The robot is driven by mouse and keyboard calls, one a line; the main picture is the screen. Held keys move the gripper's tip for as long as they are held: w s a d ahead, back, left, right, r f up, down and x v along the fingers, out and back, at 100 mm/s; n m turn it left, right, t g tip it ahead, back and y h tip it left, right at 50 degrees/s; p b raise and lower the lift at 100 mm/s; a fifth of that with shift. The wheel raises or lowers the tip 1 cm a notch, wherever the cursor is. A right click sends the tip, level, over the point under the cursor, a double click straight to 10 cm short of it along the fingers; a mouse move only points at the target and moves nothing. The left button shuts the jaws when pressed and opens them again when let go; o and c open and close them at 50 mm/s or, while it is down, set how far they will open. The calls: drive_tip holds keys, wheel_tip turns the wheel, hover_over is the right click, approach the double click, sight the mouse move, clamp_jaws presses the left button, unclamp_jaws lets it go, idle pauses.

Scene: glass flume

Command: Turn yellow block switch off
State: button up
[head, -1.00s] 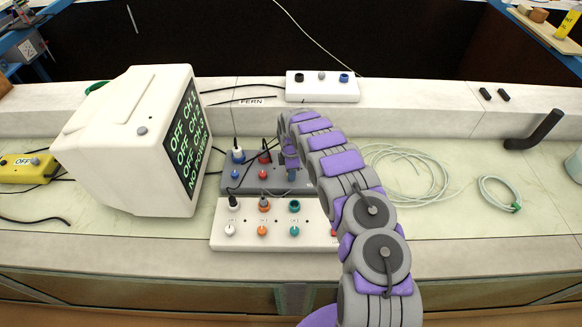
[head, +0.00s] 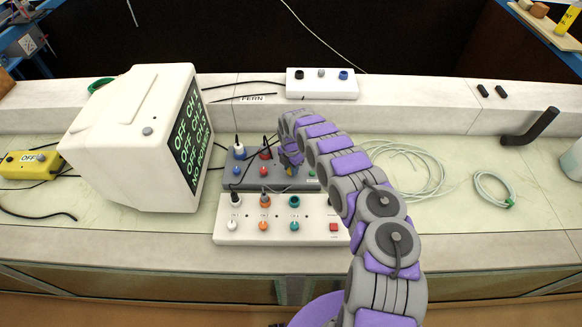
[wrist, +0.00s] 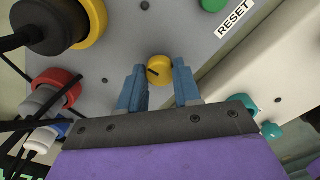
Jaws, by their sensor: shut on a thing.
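A yellow block (head: 30,165) with an OFF label and a small knob lies at the far left of the bench in the head view, well away from my gripper. My gripper (wrist: 160,84) is over the grey control box (head: 242,182). Its two blue fingers stand on either side of a round yellow knob (wrist: 159,69) with a dark pointer mark, and are shut on it. In the head view my gripper (head: 291,163) hides most of this knob.
A white control box (head: 262,230) with several knobs and a red button stands in front of the grey box. Black cables and plugs crowd the grey box's left side. A white socket box (head: 322,84) is behind. Coiled pale tubing (head: 415,170) lies right.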

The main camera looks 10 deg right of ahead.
drive_tip(key=shift+w+r, duration=0.1)
idle(0.3)
drive_tip(key=o, duration=1.1)
drive_tip(key=shift+c, duration=0.2)
wheel_tip(320, 180, up, 17)
drive_tip(key=p, duration=0.1)
drive_tip(key=shift+r, duration=0.1)
